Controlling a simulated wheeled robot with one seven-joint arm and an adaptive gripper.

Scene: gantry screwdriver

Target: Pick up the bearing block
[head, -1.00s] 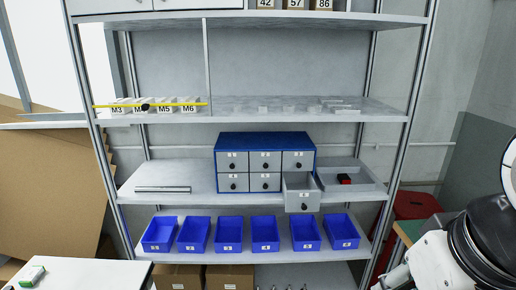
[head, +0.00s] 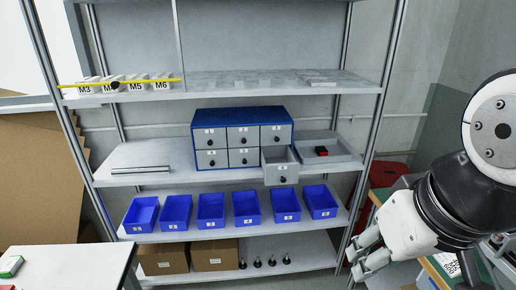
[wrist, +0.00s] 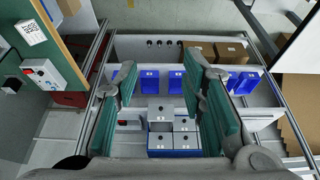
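I cannot tell for sure which thing is the bearing block. A small red and black object (head: 321,151) sits in a grey tray (head: 346,157) on the middle shelf, right of the drawer cabinet. Several low pale grey pieces (head: 240,80) lie on the upper shelf, too small to make out. My gripper (head: 367,252) is at the lower right in the head view, in front of the shelf rack. In the wrist view my gripper (wrist: 160,75) is open, with green pads apart and nothing between them. The rack shows upside down beyond the fingers.
A blue cabinet (head: 243,112) has one lower drawer (head: 281,167) pulled out. Several blue bins (head: 210,210) line the shelf below. Cardboard boxes (head: 163,261) stand underneath. A white table (head: 70,265) is at the lower left, a green-topped bench (head: 440,275) at the right.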

